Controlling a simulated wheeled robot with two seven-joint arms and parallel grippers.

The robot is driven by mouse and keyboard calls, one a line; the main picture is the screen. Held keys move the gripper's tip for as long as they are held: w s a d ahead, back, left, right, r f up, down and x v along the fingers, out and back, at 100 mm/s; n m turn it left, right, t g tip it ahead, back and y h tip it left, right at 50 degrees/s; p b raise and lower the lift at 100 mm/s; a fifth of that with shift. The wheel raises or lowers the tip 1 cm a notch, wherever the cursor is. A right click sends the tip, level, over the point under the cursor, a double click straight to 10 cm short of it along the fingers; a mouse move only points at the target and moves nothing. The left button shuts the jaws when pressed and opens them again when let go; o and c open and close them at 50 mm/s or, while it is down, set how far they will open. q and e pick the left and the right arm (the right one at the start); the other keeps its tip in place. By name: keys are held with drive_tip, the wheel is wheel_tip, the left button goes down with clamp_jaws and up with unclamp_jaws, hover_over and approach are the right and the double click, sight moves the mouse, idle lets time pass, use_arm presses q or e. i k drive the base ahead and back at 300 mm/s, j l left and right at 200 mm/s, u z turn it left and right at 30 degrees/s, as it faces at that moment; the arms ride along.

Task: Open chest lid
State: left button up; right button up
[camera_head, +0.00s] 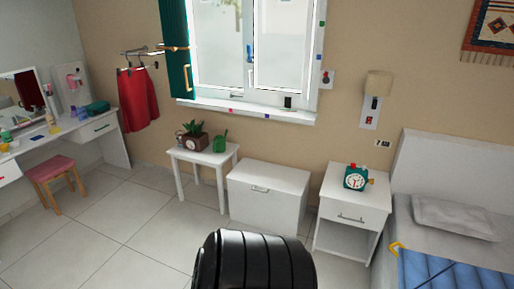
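The white chest (266,197) stands on the floor against the back wall, under the window. Its flat lid (270,175) is closed, and a small metal handle (260,189) is on the upper front. It stands ahead of me, with tiled floor between us. Neither of my grippers is in view. A black ribbed part, likely mine, fills the bottom centre and stands in front of the floor before the chest.
A small white table (187,157) with a potted plant is left of the chest. A white nightstand (336,210) with a green clock (356,178) is close on its right, then the bed (430,215). The tiled floor (130,235) at left is clear. A pink stool (52,168) stands further left.

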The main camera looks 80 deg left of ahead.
sight(278, 179)
drive_tip(key=u, duration=2.7)
drive_tip(key=i, duration=1.1)
